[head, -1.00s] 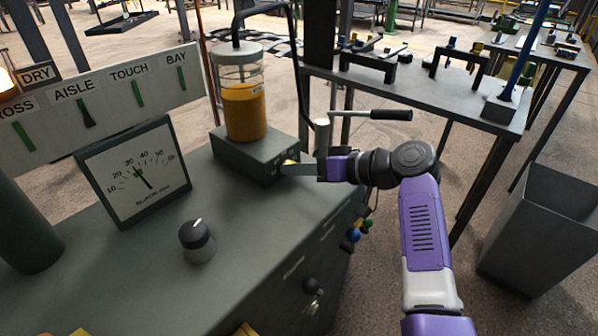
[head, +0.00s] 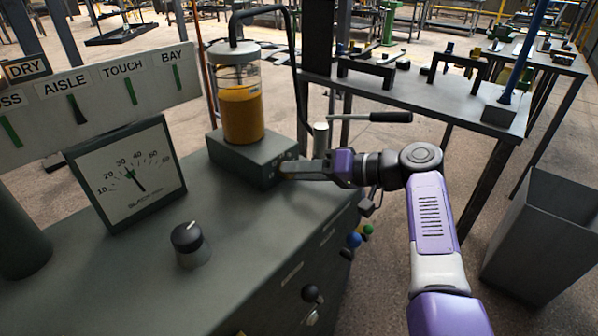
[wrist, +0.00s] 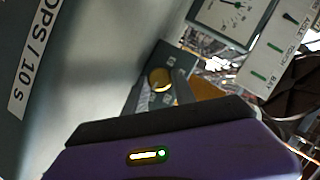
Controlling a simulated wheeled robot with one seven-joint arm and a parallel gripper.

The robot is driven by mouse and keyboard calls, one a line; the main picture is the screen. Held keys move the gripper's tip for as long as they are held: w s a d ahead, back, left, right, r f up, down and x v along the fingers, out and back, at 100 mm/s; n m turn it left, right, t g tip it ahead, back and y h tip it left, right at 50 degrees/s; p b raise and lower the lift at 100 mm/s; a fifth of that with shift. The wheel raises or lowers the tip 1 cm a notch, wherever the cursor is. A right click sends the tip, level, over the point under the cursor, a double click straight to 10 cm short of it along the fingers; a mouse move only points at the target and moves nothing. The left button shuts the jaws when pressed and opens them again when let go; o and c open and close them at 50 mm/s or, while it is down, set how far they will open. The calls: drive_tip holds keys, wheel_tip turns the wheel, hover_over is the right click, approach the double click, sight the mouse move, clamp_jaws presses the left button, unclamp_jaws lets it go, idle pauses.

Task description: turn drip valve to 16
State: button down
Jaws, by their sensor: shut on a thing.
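The drip valve seems to be the small brass-yellow knob (wrist: 160,80) on the front of the grey box (head: 240,155) under the oil jar (head: 241,105). My gripper (head: 286,170) is at that box's front face and is shut on the knob. In the head view the fingers hide the knob. In the wrist view one finger (wrist: 182,87) lies against its right side; the other finger is hard to make out. A label reading "OPS / 10 s" (wrist: 35,55) is partly cut off in the wrist view. No valve scale reading is legible.
A dial gauge (head: 130,175) and a black knob (head: 189,240) stand on the grey cabinet top. A lever with a black handle (head: 390,117) is just behind my wrist. An open grey bin (head: 540,235) stands on the floor at right.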

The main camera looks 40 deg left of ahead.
drive_tip(key=c, duration=1.3)
unclamp_jaws()
drive_tip(key=shift+p+v, duration=0.65)
drive_tip(key=shift+v, duration=3.25)
drive_tip(key=shift+w+f, duration=0.1)
